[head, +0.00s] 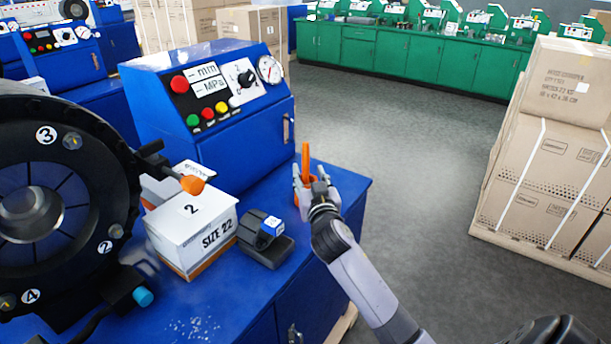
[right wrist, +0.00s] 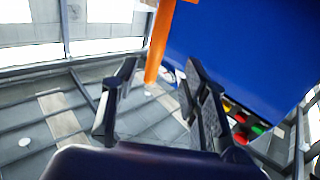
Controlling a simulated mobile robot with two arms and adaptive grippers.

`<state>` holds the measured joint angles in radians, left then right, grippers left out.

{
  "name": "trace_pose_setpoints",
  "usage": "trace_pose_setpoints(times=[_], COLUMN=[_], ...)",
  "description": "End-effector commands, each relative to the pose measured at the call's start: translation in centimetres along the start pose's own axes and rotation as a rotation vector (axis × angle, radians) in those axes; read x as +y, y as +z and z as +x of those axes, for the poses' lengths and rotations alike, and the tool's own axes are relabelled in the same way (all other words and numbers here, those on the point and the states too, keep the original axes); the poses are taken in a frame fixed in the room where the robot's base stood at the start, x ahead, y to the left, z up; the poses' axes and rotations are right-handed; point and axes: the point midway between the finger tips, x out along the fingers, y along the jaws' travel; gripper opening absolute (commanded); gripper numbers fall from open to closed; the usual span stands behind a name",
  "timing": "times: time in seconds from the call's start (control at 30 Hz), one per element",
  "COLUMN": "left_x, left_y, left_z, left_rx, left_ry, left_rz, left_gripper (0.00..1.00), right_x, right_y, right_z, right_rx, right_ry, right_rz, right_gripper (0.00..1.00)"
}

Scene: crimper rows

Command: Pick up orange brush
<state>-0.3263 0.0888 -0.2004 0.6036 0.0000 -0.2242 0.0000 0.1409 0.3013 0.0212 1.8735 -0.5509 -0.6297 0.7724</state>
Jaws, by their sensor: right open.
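The orange brush (head: 305,156) stands upright near the right corner of the blue bench, its handle rising above my right gripper. Its lower part is largely hidden by the gripper. My right gripper (head: 311,181) is at the brush, over the bench edge. In the right wrist view the brush (right wrist: 158,45) shows as an orange bar between the tips of the open right gripper (right wrist: 160,68). I cannot tell whether either finger touches it. My left gripper is not in view.
A blue control box (head: 240,150) stands behind the brush. A dark block-like device (head: 265,250) and a SIZE 22 carton (head: 193,235) sit to its left, beside a black crimper head (head: 95,130). Stacked cartons (head: 555,150) stand at right; the grey floor between is clear.

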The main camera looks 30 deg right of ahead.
Motion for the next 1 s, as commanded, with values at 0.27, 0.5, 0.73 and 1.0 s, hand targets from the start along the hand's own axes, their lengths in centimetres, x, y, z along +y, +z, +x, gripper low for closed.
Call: trace_pose_setpoints(times=[0.27, 0.5, 0.73, 1.0], left_x=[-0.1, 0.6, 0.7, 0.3], left_y=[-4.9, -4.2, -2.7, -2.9], left_z=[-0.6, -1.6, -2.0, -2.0], left_rx=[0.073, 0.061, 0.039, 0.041], left_ry=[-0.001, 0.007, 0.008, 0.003], left_rz=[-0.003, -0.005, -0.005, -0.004], left_gripper=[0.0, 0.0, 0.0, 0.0], right_x=[0.0, 0.5, 0.6, 0.6], right_y=[0.0, -0.5, -0.3, -0.1], right_z=[2.8, 5.0, 7.6, 8.0], right_rx=[0.0, 0.001, 0.001, 0.001], right_ry=[0.0, 0.0, 0.0, -0.001], right_rz=[-0.001, -0.004, -0.002, -0.001], right_gripper=[0.41, 0.41, 0.41, 0.41])
